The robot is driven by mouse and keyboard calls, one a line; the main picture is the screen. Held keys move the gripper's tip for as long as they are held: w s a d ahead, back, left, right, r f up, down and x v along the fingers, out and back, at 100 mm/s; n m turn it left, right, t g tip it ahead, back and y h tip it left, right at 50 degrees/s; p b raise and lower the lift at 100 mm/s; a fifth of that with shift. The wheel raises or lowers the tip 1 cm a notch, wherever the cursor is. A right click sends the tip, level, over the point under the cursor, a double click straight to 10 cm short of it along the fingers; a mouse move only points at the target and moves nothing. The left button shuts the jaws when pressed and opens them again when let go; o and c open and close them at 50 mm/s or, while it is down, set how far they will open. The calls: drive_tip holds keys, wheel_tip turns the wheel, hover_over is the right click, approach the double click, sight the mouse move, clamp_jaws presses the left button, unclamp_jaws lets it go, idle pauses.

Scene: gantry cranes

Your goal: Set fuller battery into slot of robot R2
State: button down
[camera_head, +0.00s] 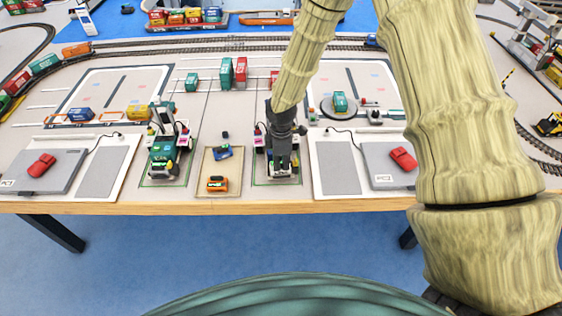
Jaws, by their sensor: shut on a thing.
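My gripper (281,155) is dark and points down over the right small gantry robot, at the front of the table. It is shut on a small dark thing at its tips, mostly hidden by the fingers. Only parts of the right robot (259,139) show around my gripper. A similar robot (163,147) with a teal body stands to the left. Between them, a tan tray (203,186) holds an orange battery-like block (217,183) in front and a blue one (222,152), tilted, behind. Charge marks, robot labels and the slot are not readable.
Grey platforms with red computer-mouse-like things (41,165) (403,158) lie on either side. Red and teal containers (241,72) stand behind the gripper. Rail tracks (200,44) ring the table. A small black block (225,134) lies behind the tray.

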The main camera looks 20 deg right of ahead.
drive_tip(key=shift+f, duration=0.1)
drive_tip(key=c, duration=1.4)
unclamp_jaws()
drive_tip(key=shift+c, duration=0.2)
wheel_tip(320, 180, up, 12)
drive_tip(key=shift+f, duration=0.1)
